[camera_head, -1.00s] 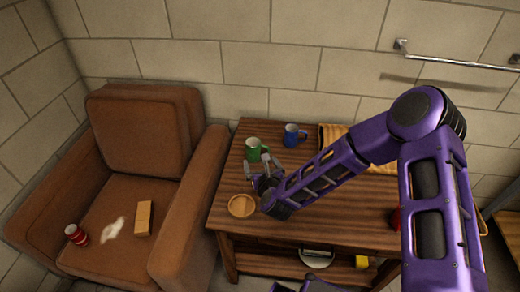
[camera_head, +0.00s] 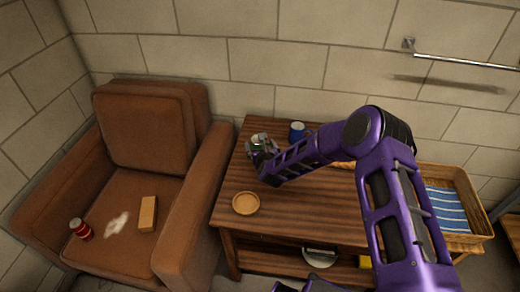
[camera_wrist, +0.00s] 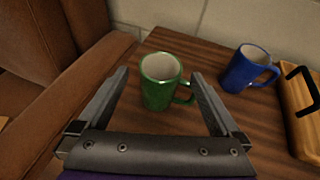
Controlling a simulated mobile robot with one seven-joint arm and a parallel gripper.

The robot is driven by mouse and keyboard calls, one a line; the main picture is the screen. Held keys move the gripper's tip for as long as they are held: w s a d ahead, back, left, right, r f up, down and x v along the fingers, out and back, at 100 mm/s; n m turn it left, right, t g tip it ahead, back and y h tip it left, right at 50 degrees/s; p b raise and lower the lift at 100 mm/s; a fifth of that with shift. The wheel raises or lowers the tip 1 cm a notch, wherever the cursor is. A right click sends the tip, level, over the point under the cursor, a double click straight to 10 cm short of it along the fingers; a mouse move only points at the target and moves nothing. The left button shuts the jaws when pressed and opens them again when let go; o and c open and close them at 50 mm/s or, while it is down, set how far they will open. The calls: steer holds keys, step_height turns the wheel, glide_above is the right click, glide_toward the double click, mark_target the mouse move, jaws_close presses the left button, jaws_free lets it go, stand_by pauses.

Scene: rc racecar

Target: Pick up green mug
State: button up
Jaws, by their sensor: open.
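The green mug (camera_wrist: 160,92) stands upright on the wooden table in the wrist view, its handle to the right. My gripper (camera_wrist: 160,78) is open, with one finger to the left of the mug and the other to the right, beyond the handle. I cannot tell whether either finger touches it. In the head view my gripper (camera_head: 260,146) is at the table's back left and covers most of the green mug (camera_head: 257,138).
A blue mug (camera_wrist: 249,68) stands to the right of the green one; it also shows in the head view (camera_head: 297,131). A round tan dish (camera_head: 245,203) is at the table's front left. A basket (camera_head: 470,200) is at the right. A brown armchair (camera_head: 150,130) adjoins the left side.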

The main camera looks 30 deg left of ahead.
steer(key=shift+x, duration=1.45)
jaws_close()
